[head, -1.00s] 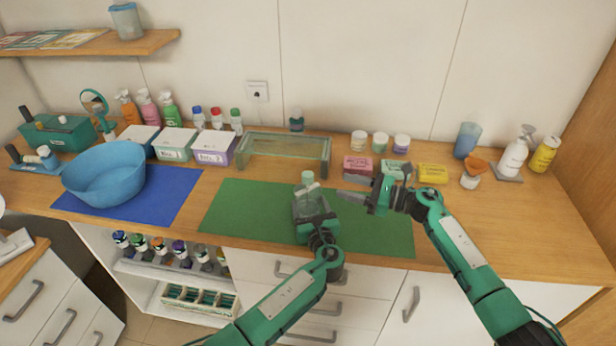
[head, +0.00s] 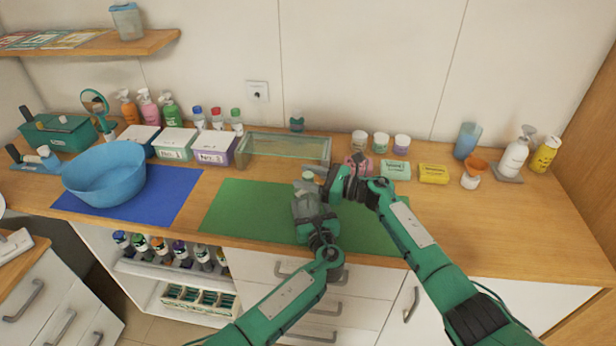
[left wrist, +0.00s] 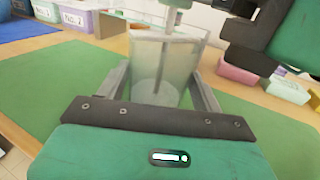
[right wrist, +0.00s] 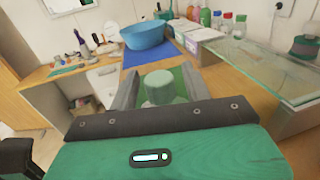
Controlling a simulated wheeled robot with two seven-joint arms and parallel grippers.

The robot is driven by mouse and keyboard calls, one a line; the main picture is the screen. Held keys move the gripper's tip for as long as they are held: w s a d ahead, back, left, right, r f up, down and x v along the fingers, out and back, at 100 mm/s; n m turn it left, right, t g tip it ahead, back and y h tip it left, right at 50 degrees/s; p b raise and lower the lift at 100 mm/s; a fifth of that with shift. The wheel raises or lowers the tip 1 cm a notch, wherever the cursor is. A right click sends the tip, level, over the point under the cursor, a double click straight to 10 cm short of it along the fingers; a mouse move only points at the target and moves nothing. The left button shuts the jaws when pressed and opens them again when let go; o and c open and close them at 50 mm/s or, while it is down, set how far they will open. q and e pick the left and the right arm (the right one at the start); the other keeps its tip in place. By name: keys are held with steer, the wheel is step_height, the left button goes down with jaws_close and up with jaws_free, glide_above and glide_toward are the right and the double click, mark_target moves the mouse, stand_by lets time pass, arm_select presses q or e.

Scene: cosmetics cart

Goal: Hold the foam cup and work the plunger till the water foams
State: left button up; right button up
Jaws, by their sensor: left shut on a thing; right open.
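The foam cup (left wrist: 160,75) is a clear cup standing on the green mat (head: 235,205), with a thin rod inside it. My left gripper (left wrist: 160,100) is shut on the cup, one finger on each side. The plunger's pale green knob (right wrist: 160,87) shows between the fingers of my right gripper (right wrist: 165,92). The right gripper is open, its fingers on both sides of the knob with gaps visible. In the head view the right gripper (head: 328,180) hides part of the cup's top. Whether the water has foam cannot be told.
A glass-topped stand (head: 283,150) is behind the mat. A blue bowl (head: 105,175) sits on a blue mat to the left. Pink, green and yellow (head: 433,173) boxes stand at the back right. The mat's right part is clear.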

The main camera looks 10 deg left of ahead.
jaws_close()
steer(key=shift+f, duration=1.05)
jaws_free()
steer(key=shift+d, duration=0.1)
steer(key=v, duration=1.2)
